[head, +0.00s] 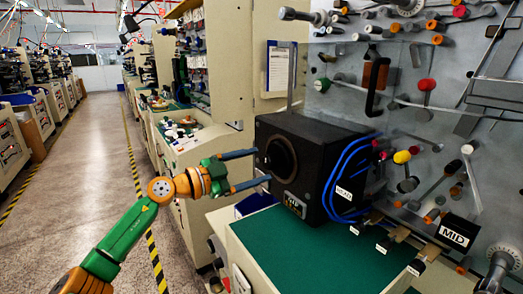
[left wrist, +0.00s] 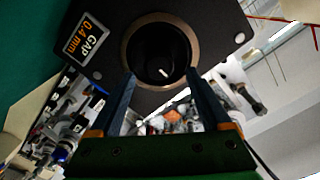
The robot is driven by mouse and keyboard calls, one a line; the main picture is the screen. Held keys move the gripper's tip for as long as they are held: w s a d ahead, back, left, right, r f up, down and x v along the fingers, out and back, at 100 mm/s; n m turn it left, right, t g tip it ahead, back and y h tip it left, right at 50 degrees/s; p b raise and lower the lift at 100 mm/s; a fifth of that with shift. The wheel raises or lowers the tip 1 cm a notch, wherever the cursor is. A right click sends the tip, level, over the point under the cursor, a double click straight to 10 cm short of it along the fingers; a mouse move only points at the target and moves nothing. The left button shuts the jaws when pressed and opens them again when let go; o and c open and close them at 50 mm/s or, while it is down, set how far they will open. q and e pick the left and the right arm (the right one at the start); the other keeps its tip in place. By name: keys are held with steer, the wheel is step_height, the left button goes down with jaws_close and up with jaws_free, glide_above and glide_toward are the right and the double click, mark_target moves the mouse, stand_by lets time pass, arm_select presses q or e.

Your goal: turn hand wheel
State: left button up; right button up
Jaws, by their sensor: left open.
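The hand wheel (head: 281,159) is a dark round knob set in a ring on the front face of a black box (head: 322,140). In the left wrist view the hand wheel (left wrist: 158,58) shows a short white mark near its lower middle, inside a brownish ring. My left gripper (head: 262,166) comes in from the left, open and empty, with its fingertips close in front of the box face. In the left wrist view the fingertips (left wrist: 161,76) lie at either side of the wheel's lower part; I cannot tell whether they touch it. My right gripper is not in view.
The box stands on a green-topped bench (head: 262,245). Blue cables (head: 345,180) loop on its right side. A machine panel (head: 420,80) with several spindles and coloured knobs rises behind. A GAP 0.4 mm label (left wrist: 86,38) is beside the wheel. The aisle floor (head: 90,170) is clear.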

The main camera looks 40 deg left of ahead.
arm_select(q)
steer(key=x, duration=0.2)
steer(key=shift+w+f+p, duration=0.2)
steer(key=shift+w+p, duration=0.1)
steer(key=shift+w, duration=0.1)
steer(key=shift+s, duration=0.25)
steer(key=shift+c, duration=1.1)
jaws_close()
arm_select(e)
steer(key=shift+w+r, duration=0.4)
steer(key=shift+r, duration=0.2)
arm_select(q)
steer(key=shift+m, duration=0.3)
